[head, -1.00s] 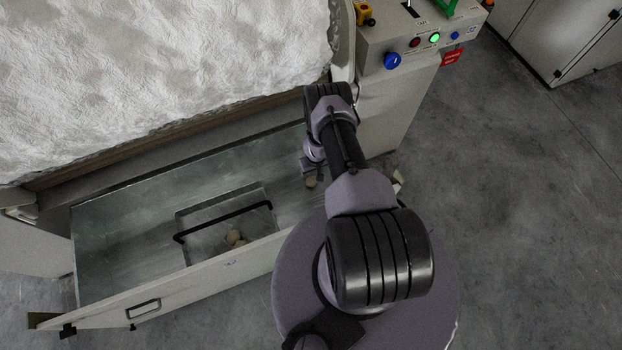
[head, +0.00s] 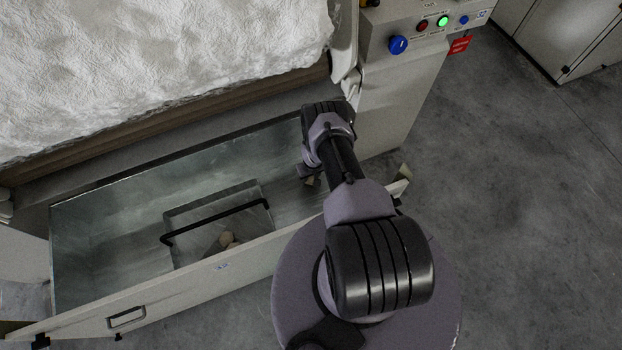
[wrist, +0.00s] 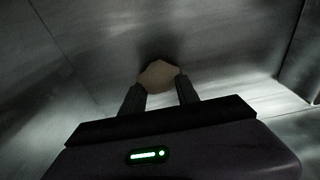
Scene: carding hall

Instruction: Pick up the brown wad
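The brown wad (wrist: 158,75) is a small tan, angular lump on the grey metal floor of the open drawer. In the wrist view it shows at the fingertips of my gripper (wrist: 160,88), one dark finger to each side. The fingers stand apart, about as wide as the wad; I cannot tell whether they touch it. In the head view, my gripper (head: 308,172) is inside the drawer's right end, with the wad (head: 310,182) partly hidden just below it.
The metal drawer (head: 100,210) has a pale front wall close to my arm. A control panel (head: 412,40) stands behind at right. White fibre (head: 150,70) fills the upper left.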

